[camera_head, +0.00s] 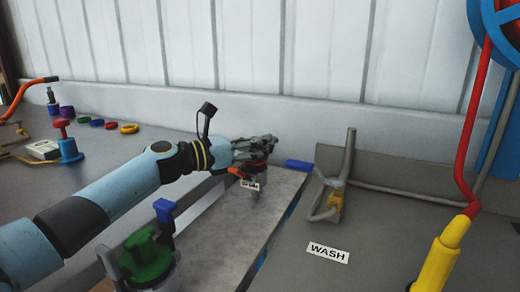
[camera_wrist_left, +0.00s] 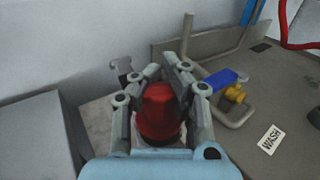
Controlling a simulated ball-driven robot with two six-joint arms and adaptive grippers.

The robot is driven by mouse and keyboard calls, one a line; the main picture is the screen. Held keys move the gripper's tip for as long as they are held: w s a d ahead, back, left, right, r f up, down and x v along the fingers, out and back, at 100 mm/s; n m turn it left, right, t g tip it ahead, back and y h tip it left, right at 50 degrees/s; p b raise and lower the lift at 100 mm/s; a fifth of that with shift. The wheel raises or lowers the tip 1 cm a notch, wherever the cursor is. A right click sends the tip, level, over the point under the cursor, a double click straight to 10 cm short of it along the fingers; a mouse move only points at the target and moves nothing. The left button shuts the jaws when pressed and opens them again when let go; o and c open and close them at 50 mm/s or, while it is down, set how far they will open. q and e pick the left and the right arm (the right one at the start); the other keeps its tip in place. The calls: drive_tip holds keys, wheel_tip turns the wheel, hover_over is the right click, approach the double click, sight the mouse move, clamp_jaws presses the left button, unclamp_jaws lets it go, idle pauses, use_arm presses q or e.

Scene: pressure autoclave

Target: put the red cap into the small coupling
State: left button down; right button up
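The red cap (camera_wrist_left: 160,112) sits between the two fingers of my left gripper (camera_wrist_left: 160,78) in the left wrist view. The fingers press against it from both sides, and its lower end is partly hidden. In the head view my left gripper (camera_head: 262,146) is over a small grey fitting (camera_head: 255,192) with a white label, which looks like the small coupling. A bit of orange-red (camera_head: 236,171) shows under the gripper there. I cannot tell whether the cap touches the coupling. My right gripper is not in view.
A green knob (camera_head: 147,258) and blue lever (camera_head: 164,211) stand near my left forearm. A bent grey pipe (camera_head: 349,160) and yellow fitting (camera_head: 335,201) stand to the right, near the WASH label (camera_head: 328,252). A white wall (camera_head: 300,115) is close behind. Coloured rings (camera_head: 112,125) lie at left.

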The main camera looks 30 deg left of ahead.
use_arm(q)
drive_tip(key=shift+f, duration=0.35)
drive_tip(key=c, duration=1.4)
unclamp_jaws()
drive_tip(key=shift+o, duration=0.2)
drive_tip(key=shift+r, duration=0.2)
drive_tip(key=shift+s+a+r, duration=0.1)
drive_tip(key=shift+s, duration=0.05)
drive_tip(key=v, duration=1.1)
drive_tip(key=shift+s+b, duration=0.3)
drive_tip(key=shift+b, duration=0.15)
drive_tip(key=shift+a, duration=0.15)
